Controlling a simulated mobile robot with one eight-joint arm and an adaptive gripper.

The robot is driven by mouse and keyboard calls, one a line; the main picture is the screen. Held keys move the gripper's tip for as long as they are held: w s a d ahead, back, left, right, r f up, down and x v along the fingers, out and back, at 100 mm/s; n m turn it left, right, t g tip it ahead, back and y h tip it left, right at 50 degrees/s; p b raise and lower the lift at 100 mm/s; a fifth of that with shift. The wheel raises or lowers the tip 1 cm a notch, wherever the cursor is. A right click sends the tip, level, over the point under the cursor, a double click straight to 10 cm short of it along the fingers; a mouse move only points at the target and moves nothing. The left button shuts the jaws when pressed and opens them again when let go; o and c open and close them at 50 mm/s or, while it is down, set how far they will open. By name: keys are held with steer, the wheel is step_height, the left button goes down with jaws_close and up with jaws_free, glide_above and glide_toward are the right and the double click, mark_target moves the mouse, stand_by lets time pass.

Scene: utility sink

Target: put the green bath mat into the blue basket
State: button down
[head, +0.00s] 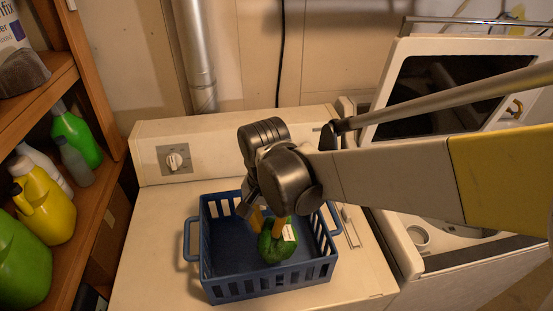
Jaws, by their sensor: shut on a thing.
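The blue basket (214,283) stands on top of a white appliance in the head view. The green bath mat (272,247) is a rolled bundle with a small white label, in the right part of the basket's opening. My gripper (267,226) points down over the basket, and its orange fingertips are shut on the mat. Whether the mat touches the basket floor cannot be told. My wrist hides part of the basket's back rim.
The white appliance top (155,225) is bare left of the basket. Its back panel has a dial (174,161). A wooden shelf (88,220) with several bottles stands at the left. An open-lidded machine (440,85) is at the right, beneath my arm.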

mark_target(269, 246)
step_height(269, 246, down, 9)
steer(key=shift+w+r+b, duration=0.1)
steer(key=shift+w+b, duration=0.05)
steer(key=shift+b, duration=1.05)
steer(key=c, duration=1.4)
jaws_free()
